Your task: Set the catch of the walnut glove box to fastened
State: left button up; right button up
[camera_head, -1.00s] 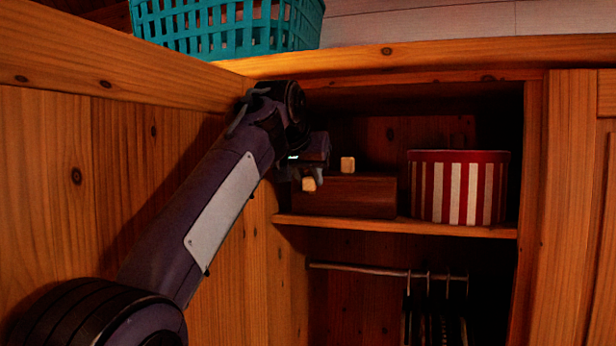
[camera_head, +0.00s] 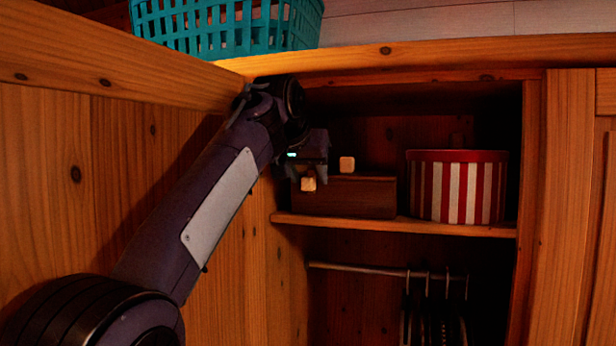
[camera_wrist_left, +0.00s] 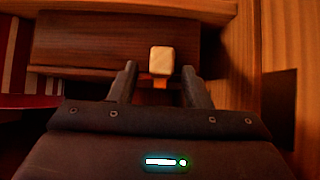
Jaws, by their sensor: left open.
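The walnut glove box (camera_head: 365,197) is a dark brown box on the wardrobe shelf; it also shows in the left wrist view (camera_wrist_left: 90,45), which is upside down. A pale square knob (camera_head: 308,184), apparently the catch's, sits on its front near the left end; it also shows in the left wrist view (camera_wrist_left: 161,59), with an orange part beside it. Contact cannot be told. My right gripper is out of view.
A red and white striped round box (camera_head: 458,187) stands right of the glove box on the shelf (camera_head: 430,229). Hangers (camera_head: 428,285) hang from a rail below. The wardrobe's left wooden panel (camera_head: 60,190) is close to my arm. A teal basket (camera_head: 225,30) stands on top.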

pick_arm(q)
jog(key=b+v, duration=0.2)
jog(key=v, duration=0.5)
jog(key=shift+r, duration=0.15)
jog(key=shift+s, duration=0.15)
